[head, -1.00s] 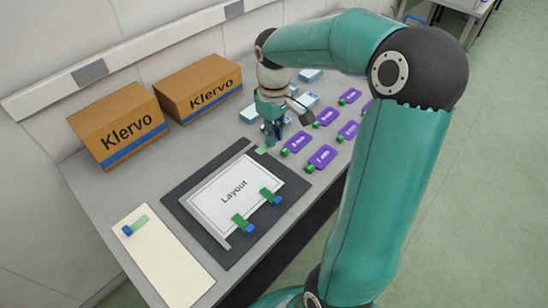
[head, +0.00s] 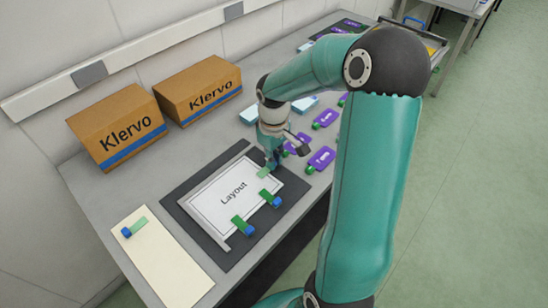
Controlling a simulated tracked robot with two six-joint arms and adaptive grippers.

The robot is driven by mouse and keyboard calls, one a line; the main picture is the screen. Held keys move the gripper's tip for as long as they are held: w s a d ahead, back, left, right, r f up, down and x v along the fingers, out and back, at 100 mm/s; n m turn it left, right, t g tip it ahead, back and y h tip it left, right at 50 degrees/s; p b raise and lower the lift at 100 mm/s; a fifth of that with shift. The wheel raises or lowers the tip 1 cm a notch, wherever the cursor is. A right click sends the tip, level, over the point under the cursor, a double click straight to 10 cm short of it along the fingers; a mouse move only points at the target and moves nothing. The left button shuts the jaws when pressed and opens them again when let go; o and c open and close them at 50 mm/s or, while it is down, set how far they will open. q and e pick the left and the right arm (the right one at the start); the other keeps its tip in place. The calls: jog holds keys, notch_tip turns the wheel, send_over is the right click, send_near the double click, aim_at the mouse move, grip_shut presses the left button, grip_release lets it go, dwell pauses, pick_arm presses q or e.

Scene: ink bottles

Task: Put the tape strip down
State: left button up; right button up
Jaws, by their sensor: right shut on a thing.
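A green tape strip (head: 263,172) is held in my right gripper (head: 271,162), which is shut on it over the upper right corner of the layout sheet (head: 217,205). Whether the strip touches the sheet is hard to tell. The sheet lies on a dark mat (head: 178,193). Two other green strips, each with a blue piece at its end, lie at the sheet's lower right edge (head: 265,196) and lower corner (head: 238,221). Another strip with a blue piece (head: 134,227) lies on a cream board (head: 160,262). My left gripper is not in view.
Two Klervo cartons (head: 116,127) stand at the back against the wall. Several purple cards (head: 321,157) with green pieces lie right of my gripper, and pale blue boxes (head: 304,105) lie behind it. Bare table (head: 95,192) shows at the left.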

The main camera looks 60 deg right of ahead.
jog(key=o, duration=0.7)
notch_tip(320, 180, up, 12)
jog(key=shift+p, duration=0.3)
dwell(0.5)
